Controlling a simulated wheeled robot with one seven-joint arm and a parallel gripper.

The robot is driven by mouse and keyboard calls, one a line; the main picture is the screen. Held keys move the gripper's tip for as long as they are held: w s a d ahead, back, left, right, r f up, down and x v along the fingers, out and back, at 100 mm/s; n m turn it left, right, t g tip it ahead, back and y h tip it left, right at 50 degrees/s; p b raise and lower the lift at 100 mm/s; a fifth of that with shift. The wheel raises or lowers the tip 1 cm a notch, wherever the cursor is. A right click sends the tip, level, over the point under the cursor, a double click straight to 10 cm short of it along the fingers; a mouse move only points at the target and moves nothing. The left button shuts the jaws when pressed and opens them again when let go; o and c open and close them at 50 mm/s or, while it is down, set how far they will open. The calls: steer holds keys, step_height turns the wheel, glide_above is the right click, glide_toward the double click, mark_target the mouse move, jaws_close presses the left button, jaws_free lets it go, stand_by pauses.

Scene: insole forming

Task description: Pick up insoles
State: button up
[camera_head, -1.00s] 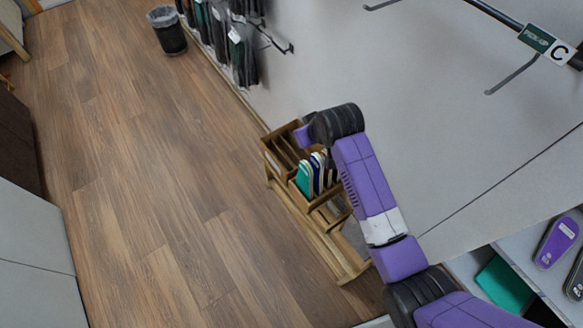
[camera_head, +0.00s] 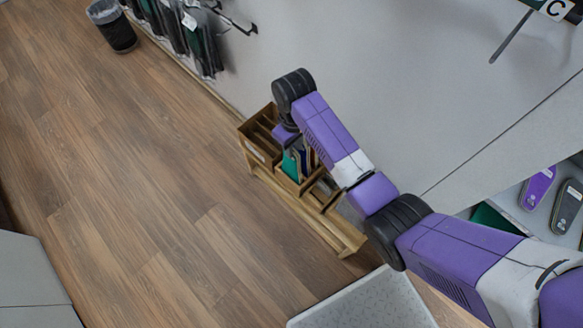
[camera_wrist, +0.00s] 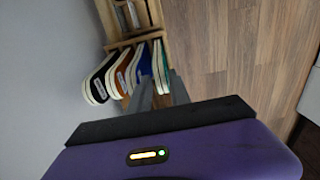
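Several insoles stand upright in a compartment of the wooden rack (camera_head: 320,222), which also shows in the wrist view (camera_wrist: 131,40). In the wrist view they are black (camera_wrist: 98,85), brown (camera_wrist: 122,72), blue (camera_wrist: 143,66) and green (camera_wrist: 165,62), side by side. In the head view the green insole (camera_head: 290,166) shows best; my arm covers much of the others. My gripper (camera_wrist: 162,88) is open. Its two grey fingers point toward the insoles, one near the blue insole and one near the green. The green insole's near end appears between them; contact cannot be told.
The rack stands on the floor against the grey wall. Dark items hang on wall hooks (camera_head: 200,40), and a black bin (camera_head: 112,25) stands beyond. Shelves with a purple insole (camera_head: 538,187) are at the right. The wooden floor (camera_head: 150,180) left of the rack is clear.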

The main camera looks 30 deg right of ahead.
glide_above(292, 168)
steer(key=w, duration=0.1)
steer(key=f, duration=0.5)
steer(key=shift+w+d+b, duration=0.15)
steer(key=shift+d+b, duration=0.2)
steer(key=shift+b, duration=0.05)
steer(key=shift+c, duration=0.4)
jaws_close()
stand_by(0.4)
